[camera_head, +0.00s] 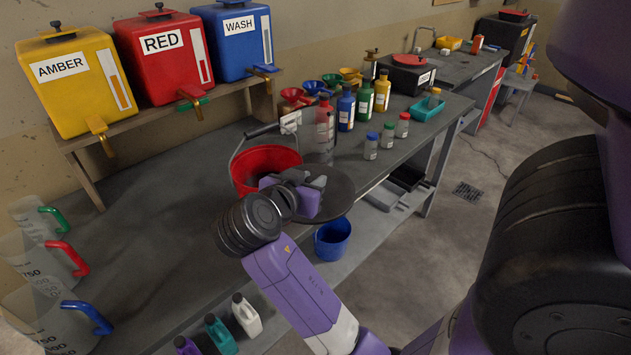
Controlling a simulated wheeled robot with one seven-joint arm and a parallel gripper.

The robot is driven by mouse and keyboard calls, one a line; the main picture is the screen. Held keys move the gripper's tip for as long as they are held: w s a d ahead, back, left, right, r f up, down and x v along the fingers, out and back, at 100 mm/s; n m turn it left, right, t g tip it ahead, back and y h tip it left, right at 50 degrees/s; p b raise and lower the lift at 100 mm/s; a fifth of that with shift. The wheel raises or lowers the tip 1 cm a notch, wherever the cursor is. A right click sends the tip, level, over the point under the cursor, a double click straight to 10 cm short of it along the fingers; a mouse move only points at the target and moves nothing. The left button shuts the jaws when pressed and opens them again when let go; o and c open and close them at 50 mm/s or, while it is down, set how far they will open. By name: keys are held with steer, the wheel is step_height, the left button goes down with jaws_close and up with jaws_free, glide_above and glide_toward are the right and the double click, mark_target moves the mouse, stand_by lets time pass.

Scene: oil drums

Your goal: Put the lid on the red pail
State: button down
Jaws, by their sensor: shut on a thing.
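The red pail (258,163) stands on the grey bench, its wire handle with a dark grip raised at the back. A dark round lid (338,195) is beside and partly in front of the pail, at its right. My gripper (318,183) is shut on the lid at its upper side. The lid looks apart from the pail's rim or overlapping its right edge; I cannot tell which. My arm and gripper hide the front of the pail and the left part of the lid.
Several bottles (346,108) and small jars (387,135) stand close to the right of the pail. Amber, red and blue tanks (165,58) sit on a shelf behind. A blue bucket (332,239) is below the bench edge.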

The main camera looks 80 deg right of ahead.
steer(key=shift+w+d+f+b, duration=0.2)
steer(key=shift+w+d+b, duration=0.15)
steer(key=shift+w+d, duration=0.7)
steer(key=shift+w+d+f+b, duration=0.3)
steer(key=shift+w+d, duration=0.4)
steer(key=shift+w, duration=0.7)
steer(key=shift+w+d+f+b, duration=0.15)
steer(key=shift+w+d+b, duration=0.2)
steer(key=shift+w+d, duration=0.7)
steer(key=w+d+b, duration=0.3)
steer(key=w+d, duration=0.2)
steer(key=w, duration=0.3)
steer(key=shift+f+b, duration=0.2)
steer(key=shift+b, duration=0.1)
steer(key=shift+d, duration=0.15)
steer(key=shift+w+d+f+b, duration=0.15)
steer(key=shift+f+b, duration=0.55)
steer(key=shift+f, duration=0.2)
steer(key=shift+w+r, duration=0.1)
steer(key=shift+r, duration=0.05)
steer(key=shift+w+d+r, duration=0.1)
steer(key=shift+d+r, duration=0.05)
steer(key=shift+r, duration=0.05)
steer(key=c, duration=1.1)
jaws_free()
steer(key=shift+r, duration=0.1)
steer(key=b+v, duration=0.1)
steer(key=v, duration=0.6)
steer(key=shift+a, duration=0.35)
steer(key=shift+r, duration=0.15)
